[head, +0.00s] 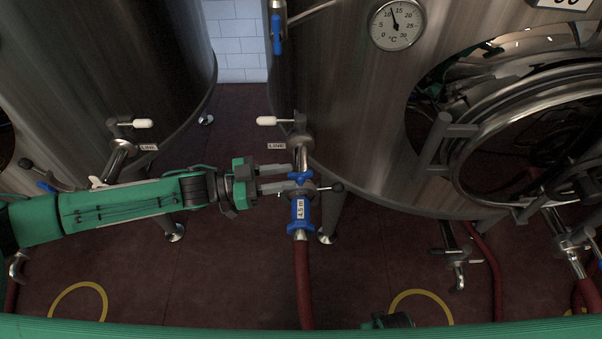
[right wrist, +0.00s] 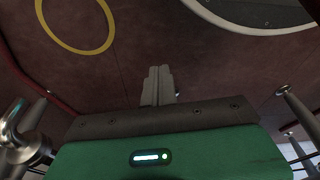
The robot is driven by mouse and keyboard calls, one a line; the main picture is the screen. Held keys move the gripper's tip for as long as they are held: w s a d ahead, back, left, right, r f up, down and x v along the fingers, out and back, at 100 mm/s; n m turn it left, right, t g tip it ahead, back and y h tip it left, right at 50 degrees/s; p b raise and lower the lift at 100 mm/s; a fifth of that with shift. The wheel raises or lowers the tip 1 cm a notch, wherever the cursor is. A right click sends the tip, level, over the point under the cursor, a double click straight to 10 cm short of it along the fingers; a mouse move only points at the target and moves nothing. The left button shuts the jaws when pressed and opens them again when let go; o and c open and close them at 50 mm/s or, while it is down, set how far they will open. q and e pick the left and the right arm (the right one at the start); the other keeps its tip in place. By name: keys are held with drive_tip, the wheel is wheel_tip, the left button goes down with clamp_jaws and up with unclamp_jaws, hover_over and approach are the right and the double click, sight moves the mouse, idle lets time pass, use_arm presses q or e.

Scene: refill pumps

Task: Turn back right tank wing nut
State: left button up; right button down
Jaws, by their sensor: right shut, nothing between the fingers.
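My left gripper (head: 292,179) reaches in from the left, level with the wing nut. Its two fingers stand apart, one above the other, with their tips at the wing nut's left side. I cannot tell whether they press on it. My right gripper (right wrist: 158,86) is shut and empty in the right wrist view, above the dark red floor.
A red hose (head: 304,285) hangs from the coupling. A black-knobbed lever (head: 334,187) sticks out right of the wing nut, and a white-handled valve (head: 268,121) is above it. The left tank (head: 110,70) stands close by. A round open manway (head: 530,145) is at the right.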

use_arm(q)
drive_tip(key=s+a, duration=0.1)
drive_tip(key=a, duration=0.6)
drive_tip(key=shift+s+a, duration=0.2)
drive_tip(key=shift+a, duration=0.05)
use_arm(e)
drive_tip(key=shift+w+a+r, duration=0.15)
drive_tip(key=shift+r, duration=0.7)
drive_tip(key=shift+s+f, duration=0.2)
drive_tip(key=shift+a, duration=0.15)
